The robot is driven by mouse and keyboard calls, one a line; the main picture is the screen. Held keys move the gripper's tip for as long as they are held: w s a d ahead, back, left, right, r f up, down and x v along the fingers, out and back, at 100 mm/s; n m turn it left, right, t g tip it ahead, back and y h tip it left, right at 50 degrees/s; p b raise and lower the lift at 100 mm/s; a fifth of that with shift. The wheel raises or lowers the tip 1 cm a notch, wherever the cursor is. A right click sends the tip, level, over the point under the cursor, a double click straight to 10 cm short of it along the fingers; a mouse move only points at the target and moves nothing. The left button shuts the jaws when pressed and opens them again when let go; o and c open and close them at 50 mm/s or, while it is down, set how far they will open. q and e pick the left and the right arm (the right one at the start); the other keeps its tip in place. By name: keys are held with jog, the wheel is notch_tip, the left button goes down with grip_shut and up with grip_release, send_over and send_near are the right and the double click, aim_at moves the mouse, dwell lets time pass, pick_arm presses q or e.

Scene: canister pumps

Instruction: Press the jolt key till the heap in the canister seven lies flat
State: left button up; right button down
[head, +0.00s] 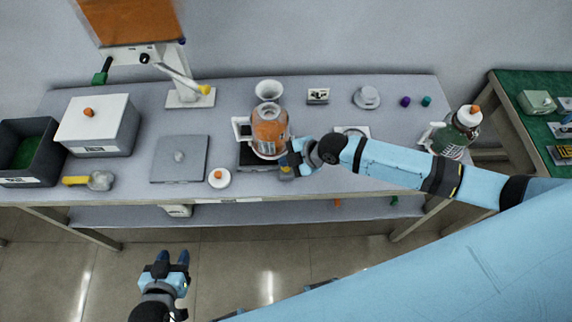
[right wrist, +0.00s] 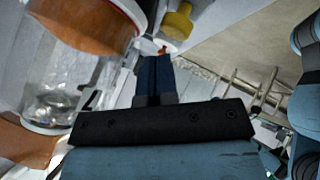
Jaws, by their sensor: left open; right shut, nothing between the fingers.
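A clear canister (head: 269,128) with orange-brown filling stands on a dark base plate (head: 250,158) near the middle of the table. In the right wrist view the canister (right wrist: 62,85) fills the left side; a black mark on it is only partly readable. Whether its heap is flat is unclear. My right gripper (head: 288,162) is shut and empty, just right of the canister. Contact is unclear. My left gripper (head: 174,258) is open, below the table's front edge.
A white funnel (head: 268,90) stands behind the canister. A green-filled canister (head: 457,132) stands at the right. A grey plate (head: 179,158), a small white disc with an orange knob (head: 219,178) and a white-lidded box (head: 97,125) are left. My right arm spans the table's right half.

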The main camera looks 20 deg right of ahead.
aim_at(286, 168)
jog(key=shift+f, duration=0.1)
dwell(0.5)
jog(key=shift+f+b, duration=0.35)
jog(key=shift+f+b, duration=0.55)
jog(key=shift+f, duration=0.2)
dwell(0.7)
jog(key=shift+r, duration=0.15)
jog(key=shift+r+p, duration=0.9)
jog(key=shift+r, duration=0.15)
notch_tip(286, 168, up, 5)
jog(key=p, duration=0.4)
dwell(0.7)
